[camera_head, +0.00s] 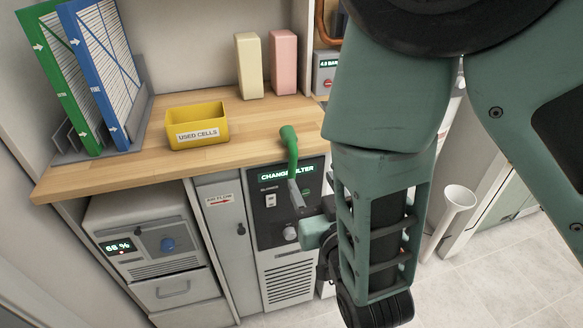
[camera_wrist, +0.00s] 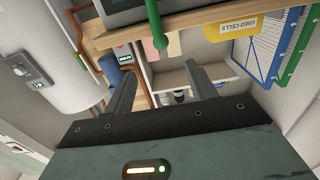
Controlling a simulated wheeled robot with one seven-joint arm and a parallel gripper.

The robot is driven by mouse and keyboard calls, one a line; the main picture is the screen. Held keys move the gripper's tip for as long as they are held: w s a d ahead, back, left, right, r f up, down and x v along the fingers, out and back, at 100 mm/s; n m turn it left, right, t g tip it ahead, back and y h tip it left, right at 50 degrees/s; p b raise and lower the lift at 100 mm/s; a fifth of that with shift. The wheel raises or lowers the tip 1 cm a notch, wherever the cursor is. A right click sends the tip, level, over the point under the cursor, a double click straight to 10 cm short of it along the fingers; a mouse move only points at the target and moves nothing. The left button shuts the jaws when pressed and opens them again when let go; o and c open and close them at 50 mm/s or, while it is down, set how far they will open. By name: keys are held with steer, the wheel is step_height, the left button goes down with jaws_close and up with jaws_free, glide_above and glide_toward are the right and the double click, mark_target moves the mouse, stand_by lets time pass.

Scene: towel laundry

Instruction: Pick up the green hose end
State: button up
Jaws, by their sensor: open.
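The green hose end (camera_head: 288,133) stands up at the front edge of the wooden worktop, above the dark control panel. Its tube runs down toward my gripper's fingers. In the wrist view a green hose piece (camera_wrist: 174,44) shows at the top, beyond and between the fingertips. My gripper (camera_head: 299,194) is in front of the panel, just below the hose end and partly hidden by my arm. In the wrist view my gripper (camera_wrist: 161,78) has its two grey fingers wide apart with nothing between them. I cannot tell whether a finger touches the hose.
On the worktop (camera_head: 150,172) stand a yellow "USED CELLS" bin (camera_head: 197,126), green and blue filter panels (camera_head: 100,70) in a rack, and cream and pink blocks (camera_head: 283,62). The panel (camera_head: 280,212) reads "CHANGE FILTER".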

mark_target(294, 146)
steer(key=b, duration=0.2)
steer(key=w+b, duration=0.1)
steer(key=b, duration=0.3)
steer(key=shift+w+a+f+b, duration=0.3)
steer(key=shift+w, duration=0.1)
steer(key=shift+w+b, duration=0.15)
steer(key=shift+b, duration=0.75)
steer(key=x, duration=0.2)
steer(key=p+x, duration=0.1)
steer(key=x, duration=0.2)
steer(key=p+x, duration=0.1)
steer(key=x, duration=0.2)
steer(key=shift+r, duration=0.4)
steer(key=shift+p+x, duration=0.7)
steer(key=shift+x, duration=1.55)
steer(key=shift+r, duration=0.1)
steer(key=c, duration=1.1)
